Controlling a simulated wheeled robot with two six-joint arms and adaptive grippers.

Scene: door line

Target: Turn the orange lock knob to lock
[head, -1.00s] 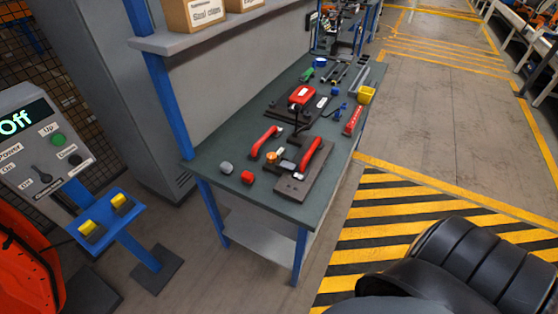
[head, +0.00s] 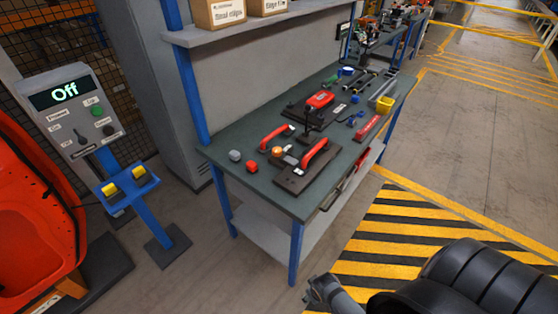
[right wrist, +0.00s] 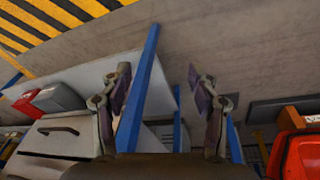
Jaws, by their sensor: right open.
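A small orange knob (head: 277,151) sits on the green workbench (head: 236,148), beside the dark board (head: 303,178) with a red handle (head: 315,152). It is too small to tell which way it is turned. My right gripper (head: 318,289) shows at the bottom of the head view, low in front of the bench and well away from the knob. In the right wrist view my right gripper (right wrist: 160,92) is open, with nothing between its fingers. The knob does not show there. My left gripper is not in view.
A control panel (head: 72,108) reading "Off" stands left of the bench, above a blue stand with two yellow buttons (head: 139,171). A large orange-red shell (head: 35,215) is at far left. Striped floor (head: 400,240) lies right.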

